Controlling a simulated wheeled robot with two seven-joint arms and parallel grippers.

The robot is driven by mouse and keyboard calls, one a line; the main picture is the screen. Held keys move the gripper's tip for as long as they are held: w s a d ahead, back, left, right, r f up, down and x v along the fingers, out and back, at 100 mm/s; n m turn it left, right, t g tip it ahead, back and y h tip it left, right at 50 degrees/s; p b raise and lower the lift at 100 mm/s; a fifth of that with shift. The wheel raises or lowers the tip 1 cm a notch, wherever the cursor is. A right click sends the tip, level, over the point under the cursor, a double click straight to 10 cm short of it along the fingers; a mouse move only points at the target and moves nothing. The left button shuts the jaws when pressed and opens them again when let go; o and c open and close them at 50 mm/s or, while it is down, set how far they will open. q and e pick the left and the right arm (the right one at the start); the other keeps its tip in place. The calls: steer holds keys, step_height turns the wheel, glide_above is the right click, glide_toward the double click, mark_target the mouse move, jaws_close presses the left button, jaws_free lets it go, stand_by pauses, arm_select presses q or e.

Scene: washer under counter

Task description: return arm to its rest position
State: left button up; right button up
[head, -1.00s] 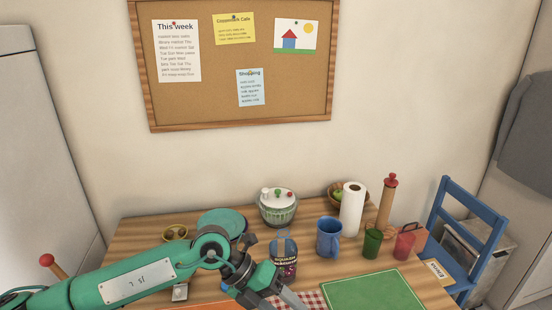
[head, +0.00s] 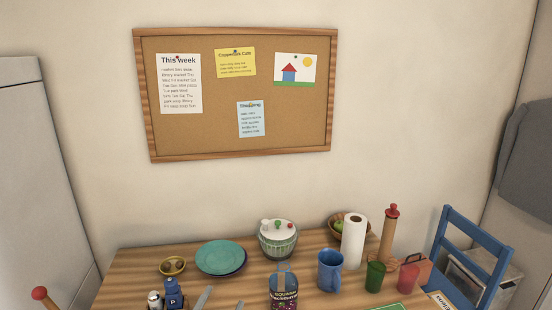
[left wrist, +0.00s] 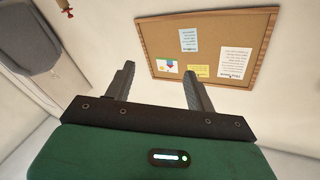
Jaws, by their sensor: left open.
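My left gripper (left wrist: 158,80) is open and empty in the left wrist view, its two grey fingers apart and pointing towards the wall. In the head view two grey tips at the bottom edge look like the fingers of my left gripper (head: 221,299); the rest of the arm is out of the picture. My right gripper is in neither view.
A blue chair (head: 470,250) stands right. The wall above is clear except for the cork board (head: 235,95).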

arm_select(q)
steer(key=s+a+f+n+g+y, duration=0.35)
steer(key=a+f, duration=0.25)
steer(key=f, duration=0.3)
steer(key=s+a+f+n+g, duration=0.1)
steer(key=s+a+f+g, duration=0.2)
steer(key=s+f+g, duration=0.6)
steer(key=s+a+f+n+g, duration=0.1)
steer(key=s+a+f+g, duration=0.35)
steer(key=s, duration=0.85)
step_height(320, 180, down, 29)
steer(key=d, duration=0.2)
steer(key=s+a+f, duration=0.1)
steer(key=s+f, duration=0.8)
steer(key=f, duration=0.2)
steer(key=s+a+f, duration=0.2)
steer(key=s+f, duration=0.8)
steer(key=shift+a+f+m+g+y+p, duration=0.3)
steer(key=shift+f+m+y, duration=0.05)
